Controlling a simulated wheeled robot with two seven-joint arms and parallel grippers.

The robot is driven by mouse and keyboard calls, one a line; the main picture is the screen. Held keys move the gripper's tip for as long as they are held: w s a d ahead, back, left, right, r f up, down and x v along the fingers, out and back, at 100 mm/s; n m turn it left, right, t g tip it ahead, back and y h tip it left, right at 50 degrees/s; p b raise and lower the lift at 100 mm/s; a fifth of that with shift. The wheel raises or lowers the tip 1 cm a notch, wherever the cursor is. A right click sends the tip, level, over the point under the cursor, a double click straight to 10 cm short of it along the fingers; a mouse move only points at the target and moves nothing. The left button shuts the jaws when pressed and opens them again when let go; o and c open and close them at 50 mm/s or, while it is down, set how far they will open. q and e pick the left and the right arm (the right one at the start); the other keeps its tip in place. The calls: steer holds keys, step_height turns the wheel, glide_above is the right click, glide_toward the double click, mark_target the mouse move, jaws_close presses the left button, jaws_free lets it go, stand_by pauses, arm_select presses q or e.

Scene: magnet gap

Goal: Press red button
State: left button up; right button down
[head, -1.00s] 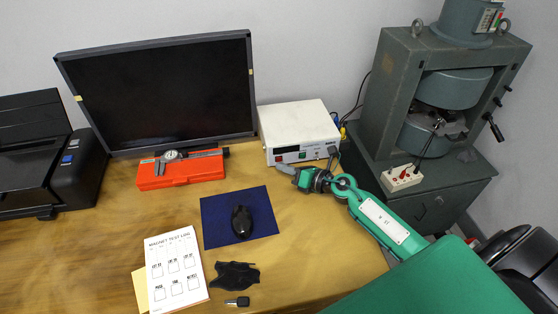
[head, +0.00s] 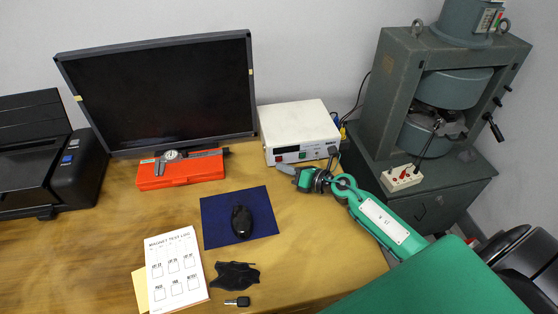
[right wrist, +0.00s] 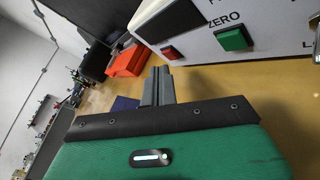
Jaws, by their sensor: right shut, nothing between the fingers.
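The white instrument box (head: 300,122) stands on the wooden table, right of the monitor. Its front has a dark display, a red button (head: 279,158) and a green button (head: 302,155). In the right wrist view the red button (right wrist: 172,53) sits left of the green button (right wrist: 234,38), which is under the word ZERO. My right gripper (head: 280,168) is shut and empty, low in front of the box near the red button. In the right wrist view its fingertips (right wrist: 160,72) are just below the red button, and a small gap seems to show. My left gripper is out of view.
An orange case (head: 182,172) with a caliper lies left of the box. A blue mat (head: 215,220) with a black mouse (head: 242,222) lies in front.

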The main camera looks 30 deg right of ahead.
steer(key=shift+w, duration=0.2)
steer(key=shift+w+d, duration=0.1)
steer(key=shift+w, duration=0.25)
stand_by(0.6)
steer(key=shift+s, duration=0.55)
steer(key=shift+s+a+p, duration=0.2)
steer(key=shift+s+p, duration=0.15)
steer(key=shift+s+a+p, duration=0.15)
steer(key=shift+s+a, duration=0.05)
steer(key=shift+s, duration=0.65)
steer(key=shift+s+a+p, duration=0.15)
steer(key=shift+s+a, duration=0.1)
steer(key=shift+s, duration=0.6)
steer(key=shift+s+a+p, duration=0.15)
steer(key=shift+s+a, duration=0.05)
steer(key=shift+s, duration=0.65)
